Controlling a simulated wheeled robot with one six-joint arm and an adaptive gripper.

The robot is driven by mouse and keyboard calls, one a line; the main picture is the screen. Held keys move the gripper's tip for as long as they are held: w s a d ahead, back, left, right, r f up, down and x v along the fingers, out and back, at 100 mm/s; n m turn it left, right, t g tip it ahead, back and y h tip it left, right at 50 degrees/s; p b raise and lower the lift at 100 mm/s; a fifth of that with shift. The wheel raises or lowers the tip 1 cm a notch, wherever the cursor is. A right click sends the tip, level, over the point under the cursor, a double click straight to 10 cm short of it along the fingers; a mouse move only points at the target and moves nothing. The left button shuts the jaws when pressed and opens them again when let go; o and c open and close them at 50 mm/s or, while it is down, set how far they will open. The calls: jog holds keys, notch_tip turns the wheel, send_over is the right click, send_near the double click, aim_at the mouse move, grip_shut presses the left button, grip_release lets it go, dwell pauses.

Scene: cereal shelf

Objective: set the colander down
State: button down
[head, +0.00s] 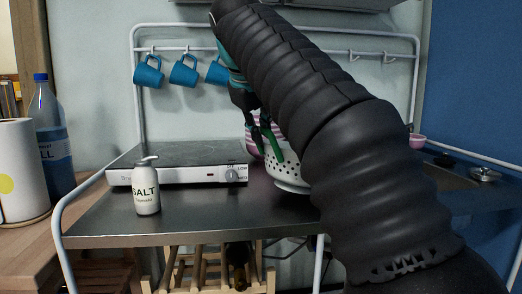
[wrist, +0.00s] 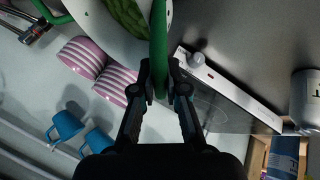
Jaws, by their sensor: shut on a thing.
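The white colander (head: 287,172) with dark holes is right of the hot plate in the head view, partly hidden by my arm. Its base is at or just above the metal counter; I cannot tell whether it touches. My gripper (head: 262,125) is at its green handle (head: 275,140). In the wrist view my gripper (wrist: 160,82) is shut on the green handle (wrist: 158,40). The colander's white wall (wrist: 95,30) shows at the top, with something green (wrist: 128,18) inside it.
The hot plate (head: 180,178) and salt bottle (head: 146,188) stand left on the metal counter (head: 230,208). Pink-striped bowls (wrist: 112,82) are close behind the colander. Blue mugs (head: 184,71) hang from the rail. A sink (head: 440,172) is at right. Counter in front is clear.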

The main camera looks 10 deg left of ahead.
jog(key=shift+f+b, duration=0.55)
jog(key=shift+f, duration=1.5)
jog(key=c, duration=1.2)
grip_release()
jog(key=shift+r, duration=0.1)
jog(key=p+v, duration=0.1)
jog(key=v, duration=1.1)
